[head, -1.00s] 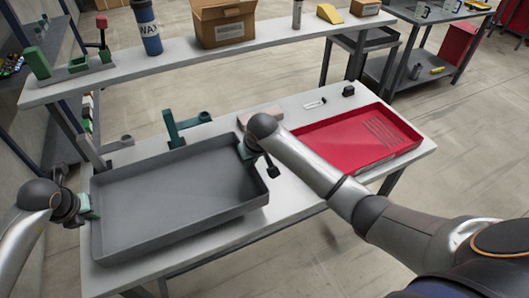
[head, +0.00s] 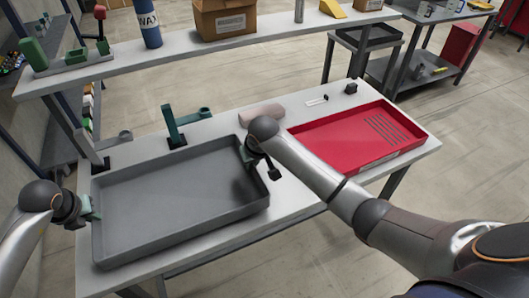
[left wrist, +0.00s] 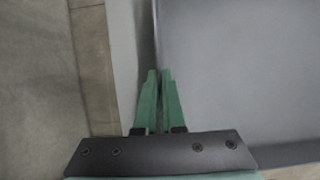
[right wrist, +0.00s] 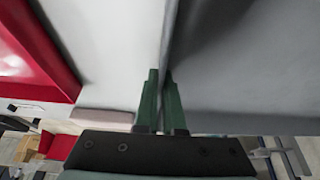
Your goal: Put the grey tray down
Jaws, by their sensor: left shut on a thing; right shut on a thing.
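The grey tray (head: 180,195) is a wide, shallow, empty rectangle at the left of the white table, low over or on its top. I cannot tell whether its base touches the table. My left gripper (head: 94,213) is shut on the tray's left wall; the left wrist view shows its green fingers (left wrist: 159,75) pinching the rim. My right gripper (head: 243,155) is shut on the right wall near the back; its fingers (right wrist: 160,75) show in the right wrist view. The underside of the tray is hidden.
A red tray (head: 360,140) lies to the right on the white table (head: 285,190). A green upright fixture (head: 173,125) stands just behind the grey tray, and a pinkish block (head: 262,111) lies behind my right gripper. A raised shelf (head: 200,48) runs along the back.

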